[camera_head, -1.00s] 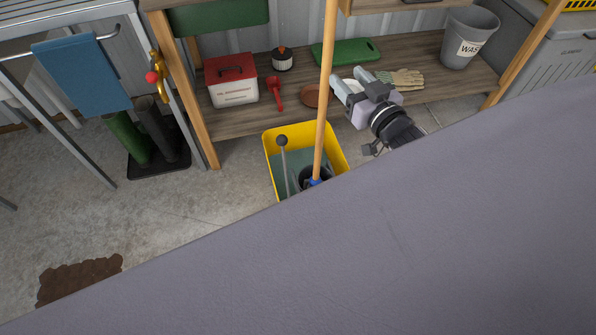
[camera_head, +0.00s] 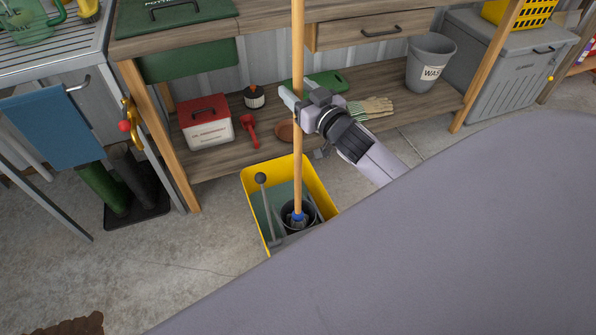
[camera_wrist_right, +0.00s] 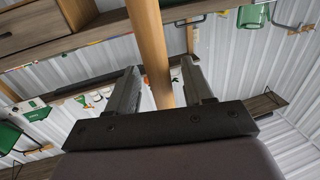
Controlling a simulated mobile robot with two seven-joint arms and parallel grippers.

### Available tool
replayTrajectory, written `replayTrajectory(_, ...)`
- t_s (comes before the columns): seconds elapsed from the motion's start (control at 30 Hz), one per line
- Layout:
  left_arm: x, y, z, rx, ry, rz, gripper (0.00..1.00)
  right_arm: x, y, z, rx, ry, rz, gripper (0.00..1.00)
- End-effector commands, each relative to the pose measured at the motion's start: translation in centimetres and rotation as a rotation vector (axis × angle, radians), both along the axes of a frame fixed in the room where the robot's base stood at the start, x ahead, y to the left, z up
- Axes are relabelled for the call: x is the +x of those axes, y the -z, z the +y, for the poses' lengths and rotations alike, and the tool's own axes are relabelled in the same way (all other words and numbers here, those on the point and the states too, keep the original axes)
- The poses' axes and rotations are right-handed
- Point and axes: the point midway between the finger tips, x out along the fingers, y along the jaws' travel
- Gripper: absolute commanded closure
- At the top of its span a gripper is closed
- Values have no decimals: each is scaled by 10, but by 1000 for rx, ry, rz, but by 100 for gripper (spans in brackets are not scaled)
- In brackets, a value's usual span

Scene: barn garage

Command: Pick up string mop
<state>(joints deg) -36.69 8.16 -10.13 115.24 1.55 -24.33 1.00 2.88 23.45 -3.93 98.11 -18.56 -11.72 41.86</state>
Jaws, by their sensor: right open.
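The string mop (camera_head: 298,150) stands nearly upright in a yellow bucket (camera_head: 326,190), its long wooden handle rising past the top of the head view. A blue collar shows at its lower end; the strings are hidden inside the bucket. My right gripper (camera_head: 291,101) is at the handle at about shelf height, with its jaws open. In the right wrist view the handle (camera_wrist_right: 149,45) passes between the two open fingers (camera_wrist_right: 162,85), apparently without both touching it. My left gripper is out of view.
A wooden workbench with a lower shelf (camera_head: 380,125) stands behind the bucket, holding a red-lidded box (camera_head: 208,130), a red scoop (camera_head: 249,130) and gloves (camera_head: 372,108). A grey waste bin (camera_head: 430,62) is at the right. Boots (camera_head: 105,188) stand at the left. A large grey surface fills the lower right.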

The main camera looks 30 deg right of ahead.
Motion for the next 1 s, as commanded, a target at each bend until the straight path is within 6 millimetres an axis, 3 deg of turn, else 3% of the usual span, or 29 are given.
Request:
replayTrajectory(0.27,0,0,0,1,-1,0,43,3,0,0,-1,0,1,49)
replayTrajectory(0.37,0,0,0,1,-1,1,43,2,0,0,-1,0,1,75)
replayTrajectory(0.43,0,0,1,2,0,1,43,2,0,0,-1,0,1,98)
replayTrajectory(0.47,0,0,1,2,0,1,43,2,0,0,-1,0,1,100)
replayTrajectory(0.83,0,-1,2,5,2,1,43,3,-7,0,-2,-2,-9,100)
replayTrajectory(1.0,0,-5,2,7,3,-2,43,3,-21,0,-2,-3,-11,100)
